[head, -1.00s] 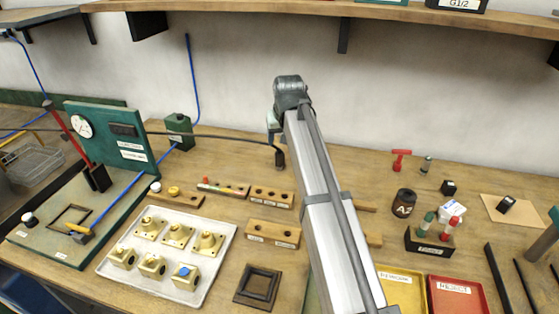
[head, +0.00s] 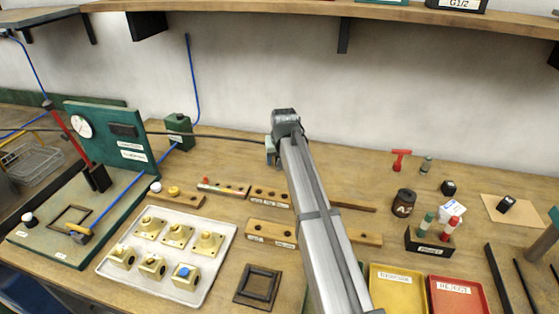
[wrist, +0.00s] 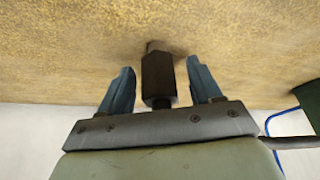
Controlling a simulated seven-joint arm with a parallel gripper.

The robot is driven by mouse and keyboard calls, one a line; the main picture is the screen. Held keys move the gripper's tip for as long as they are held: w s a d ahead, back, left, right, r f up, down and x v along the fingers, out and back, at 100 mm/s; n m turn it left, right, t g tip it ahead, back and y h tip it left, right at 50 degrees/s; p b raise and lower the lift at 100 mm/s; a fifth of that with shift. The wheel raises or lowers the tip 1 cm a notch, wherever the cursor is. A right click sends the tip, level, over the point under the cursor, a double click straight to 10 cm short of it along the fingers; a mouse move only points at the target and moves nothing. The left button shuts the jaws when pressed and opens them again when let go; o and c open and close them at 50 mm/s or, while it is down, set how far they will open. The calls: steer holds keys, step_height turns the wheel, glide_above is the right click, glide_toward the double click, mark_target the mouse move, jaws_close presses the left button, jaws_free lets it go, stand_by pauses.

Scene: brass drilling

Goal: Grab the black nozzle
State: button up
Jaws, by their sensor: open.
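The black nozzle (wrist: 158,80) shows in the wrist view as a dark faceted cylinder standing between the two blue fingers of my gripper (wrist: 160,68). The fingers are open, with a visible gap on each side of the nozzle. Its far end meets or comes close to the wooden bench surface; I cannot tell which. In the head view my gripper (head: 270,152) is low over the back of the bench, and my arm hides the nozzle. A black hose (head: 225,134) runs from the left towards it.
A green box (head: 179,131) with a blue hose stands left of my gripper. Wooden racks (head: 270,196) lie in front, with a white tray (head: 215,268) of brass parts nearer. A dark jar (head: 404,203) and small bottles stand to the right. The wall is close behind.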

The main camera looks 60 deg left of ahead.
steer(key=shift+w+a+f, duration=0.1)
steer(key=shift+a+f, duration=0.1)
steer(key=shift+f, duration=0.3)
steer(key=c, duration=1.1)
